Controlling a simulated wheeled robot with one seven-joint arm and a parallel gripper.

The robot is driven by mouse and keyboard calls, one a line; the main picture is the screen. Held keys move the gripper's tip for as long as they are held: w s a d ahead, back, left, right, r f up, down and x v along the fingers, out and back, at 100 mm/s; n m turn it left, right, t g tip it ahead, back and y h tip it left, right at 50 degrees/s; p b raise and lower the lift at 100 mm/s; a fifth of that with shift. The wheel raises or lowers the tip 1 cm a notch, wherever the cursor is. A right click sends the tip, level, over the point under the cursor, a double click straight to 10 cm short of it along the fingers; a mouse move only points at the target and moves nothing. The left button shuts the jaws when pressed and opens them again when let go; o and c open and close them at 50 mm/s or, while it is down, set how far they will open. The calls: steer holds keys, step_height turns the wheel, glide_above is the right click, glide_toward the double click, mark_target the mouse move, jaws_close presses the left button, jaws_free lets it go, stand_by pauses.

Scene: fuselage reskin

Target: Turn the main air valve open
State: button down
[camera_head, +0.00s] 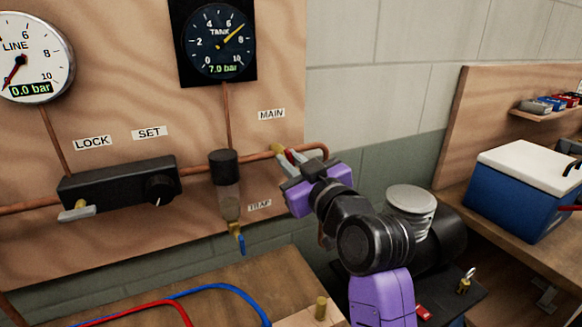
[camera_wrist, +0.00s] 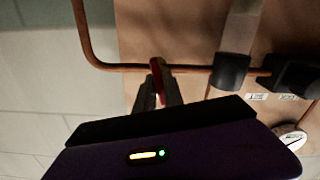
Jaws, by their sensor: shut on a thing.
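The main air valve has a red handle (camera_wrist: 157,72), seen in the wrist view on the copper pipe (camera_wrist: 115,67). In the head view, my gripper (camera_head: 285,160) reaches the pipe from the lower right and hides most of the valve.
The LINE gauge (camera_head: 33,58) reads 0.0 bar and the TANK gauge (camera_head: 217,42) reads 7.0 bar. A black regulator (camera_head: 115,184) and a filter bowl with a blue drain lever (camera_head: 238,240) are left of my gripper. A blue cooler (camera_head: 520,195) stands right.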

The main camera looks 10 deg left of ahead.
steer(key=n+b, duration=0.1)
steer(key=n, duration=0.1)
steer(key=n+b, duration=0.1)
steer(key=shift+f+n, duration=0.2)
steer(key=shift+n, duration=0.2)
steer(key=n+b, duration=0.2)
steer(key=n, duration=0.1)
steer(key=shift+s+f+n, duration=0.1)
steer(key=shift+n, duration=0.2)
steer(key=n+b, duration=0.2)
steer(key=n, duration=0.2)
steer(key=shift+a+f+b, duration=0.1)
steer(key=shift+a+b, duration=0.05)
steer(key=shift+b, duration=0.15)
steer(key=shift+n+b, duration=0.75)
steer(key=shift+n, duration=1.05)
steer(key=shift+s, duration=0.1)
steer(key=c, duration=1.5)
jaws_free()
